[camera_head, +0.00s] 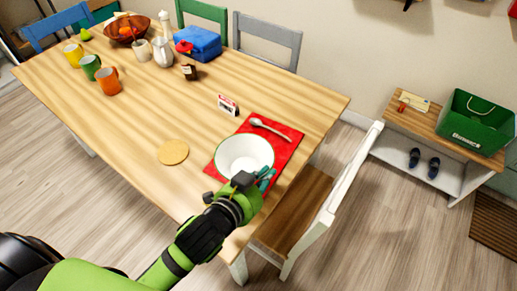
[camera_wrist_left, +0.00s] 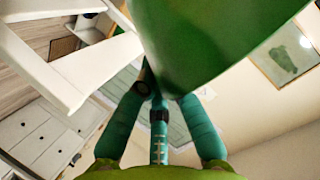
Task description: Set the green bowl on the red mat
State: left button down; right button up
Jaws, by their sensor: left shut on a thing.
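The green bowl (camera_head: 243,154) has a white inside and a thin green rim, and appears upright. It is over the red mat (camera_head: 289,140) in the head view, covering its middle; I cannot tell whether it touches the mat. My left gripper (camera_head: 265,177) is shut on the bowl's near right side. In the left wrist view the bowl's green outer wall (camera_wrist_left: 215,35) is close above, between the teal fingers (camera_wrist_left: 160,105) of my left gripper. My right gripper is not in view.
A spoon (camera_head: 270,130) lies on the mat's far part. A round cork coaster (camera_head: 173,152) lies left of the mat, and a small card stand (camera_head: 228,105) stands behind. A white chair (camera_head: 335,190) is close on the right. Mugs (camera_head: 108,81) stand farther left.

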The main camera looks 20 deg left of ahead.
aim_at(265, 154)
pick_arm(q)
jog(key=w+f, duration=0.1)
jog(key=w+a+f, duration=0.1)
jog(key=shift+w, duration=0.35)
jog(key=w+f, duration=0.1)
jog(key=w, duration=0.1)
jog(key=w+a+f, duration=0.1)
jog(key=w+f, duration=0.1)
jog(key=w, duration=0.1)
jog(key=w+f, duration=0.2)
jog(key=w, duration=0.1)
jog(key=shift+a, duration=0.4)
notch_tip(265, 154, down, 4)
jog(key=shift+r, duration=0.1)
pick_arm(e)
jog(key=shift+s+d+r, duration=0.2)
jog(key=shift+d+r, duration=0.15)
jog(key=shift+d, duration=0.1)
pick_arm(q)
jog(key=shift+f, duration=0.2)
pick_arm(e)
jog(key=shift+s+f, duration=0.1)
pick_arm(q)
jog(key=c, duration=1.4)
grip_release()
jog(key=shift+f, duration=0.1)
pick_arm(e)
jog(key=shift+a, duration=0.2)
